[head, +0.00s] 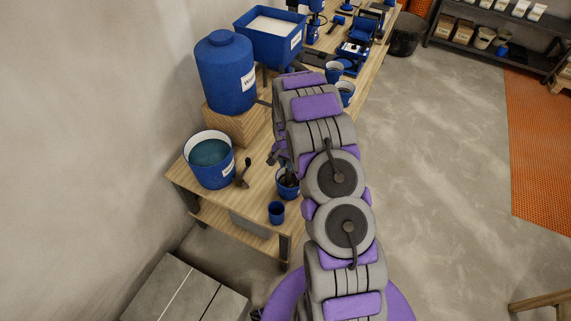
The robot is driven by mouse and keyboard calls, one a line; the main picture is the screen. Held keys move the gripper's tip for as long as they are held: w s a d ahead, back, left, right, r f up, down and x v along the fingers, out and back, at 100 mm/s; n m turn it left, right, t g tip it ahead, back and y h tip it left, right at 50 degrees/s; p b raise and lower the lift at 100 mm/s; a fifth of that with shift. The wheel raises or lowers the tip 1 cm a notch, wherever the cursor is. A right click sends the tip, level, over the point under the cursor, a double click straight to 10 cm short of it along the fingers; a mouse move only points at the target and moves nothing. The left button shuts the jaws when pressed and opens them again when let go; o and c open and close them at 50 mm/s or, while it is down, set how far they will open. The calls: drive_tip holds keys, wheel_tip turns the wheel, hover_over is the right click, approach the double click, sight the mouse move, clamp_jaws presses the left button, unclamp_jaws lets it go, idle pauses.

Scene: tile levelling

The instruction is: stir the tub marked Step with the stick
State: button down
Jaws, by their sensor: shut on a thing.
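My gripper (274,157) is at the left of my arm, above the near part of the wooden bench. It is shut on a thin thing, likely the stick, which is mostly hidden by the gripper and arm. Just below it stands a small blue tub (288,190) with dark contents, partly covered by my arm. I cannot read its label. Two more blue tubs with pale labels, a farther one (333,71) and a nearer one (346,92), stand to the right of my arm. I cannot tell from the labels which tub is marked Step.
A large blue bucket of water (212,180) and a blue cup (276,212) stand near the bench's front. A blue lidded barrel (224,75) sits on a wooden block behind. A blue hopper (270,40) and tools fill the far bench.

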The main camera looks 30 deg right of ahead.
drive_tip(key=shift+d+r, duration=0.2)
drive_tip(key=shift+d, duration=0.45)
drive_tip(key=shift+d+r, duration=0.25)
drive_tip(key=shift+r, duration=0.5)
drive_tip(key=r, duration=0.2)
drive_tip(key=r+p, duration=0.1)
drive_tip(key=r, duration=0.3)
drive_tip(key=shift+a+p, duration=0.25)
drive_tip(key=shift+p, duration=0.15)
drive_tip(key=r, duration=0.1)
drive_tip(key=a+r, duration=0.1)
drive_tip(key=r, duration=0.1)
drive_tip(key=shift+r+p, duration=0.25)
drive_tip(key=shift+p, duration=0.1)
drive_tip(key=shift+d, duration=0.1)
